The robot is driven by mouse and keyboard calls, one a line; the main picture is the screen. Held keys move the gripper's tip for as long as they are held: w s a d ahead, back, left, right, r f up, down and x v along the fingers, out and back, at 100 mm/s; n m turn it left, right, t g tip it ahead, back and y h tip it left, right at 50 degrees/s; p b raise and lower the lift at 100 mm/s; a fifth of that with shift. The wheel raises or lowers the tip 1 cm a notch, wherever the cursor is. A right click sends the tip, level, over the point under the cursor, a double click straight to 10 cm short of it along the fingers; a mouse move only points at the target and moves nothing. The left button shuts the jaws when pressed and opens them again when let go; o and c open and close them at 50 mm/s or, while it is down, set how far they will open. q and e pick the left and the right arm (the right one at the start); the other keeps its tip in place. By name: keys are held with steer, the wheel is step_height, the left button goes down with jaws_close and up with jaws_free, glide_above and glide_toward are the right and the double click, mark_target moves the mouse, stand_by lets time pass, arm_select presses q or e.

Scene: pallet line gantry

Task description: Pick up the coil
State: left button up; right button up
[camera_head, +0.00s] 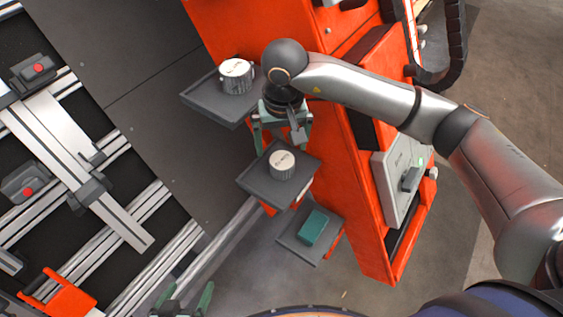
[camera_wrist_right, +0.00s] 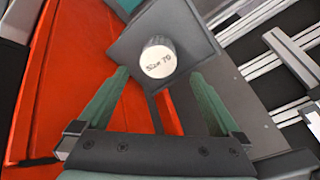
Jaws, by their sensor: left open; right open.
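A small pale cylinder (camera_head: 282,165), likely the coil, stands upright on the middle grey tray (camera_head: 258,184). In the right wrist view this cylinder (camera_wrist_right: 159,60) carries printed text reading about "Size 70". A larger pale cylinder (camera_head: 237,76) with side lugs stands on the upper tray (camera_head: 213,103). I see no windings on either. My right gripper (camera_head: 281,138) is open and empty, just behind the small cylinder. In the wrist view the cylinder appears between and beyond its green fingers, apart from them. My left gripper (camera_head: 185,300) is open at the bottom edge, partly cut off.
A teal block (camera_head: 314,228) lies on the lowest tray (camera_head: 299,249). An orange machine body (camera_head: 367,230) with a grey control panel (camera_head: 398,185) stands right of the trays. Rails with a pale crossbeam (camera_head: 75,160) fill the left side. Grey floor lies between.

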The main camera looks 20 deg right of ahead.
mark_target(282, 160)
steer(key=f, duration=0.7)
steer(key=shift+w+d+f, duration=0.1)
steer(key=shift+w+d, duration=0.05)
steer(key=shift+w, duration=0.25)
steer(key=shift+c, duration=0.4)
jaws_close()
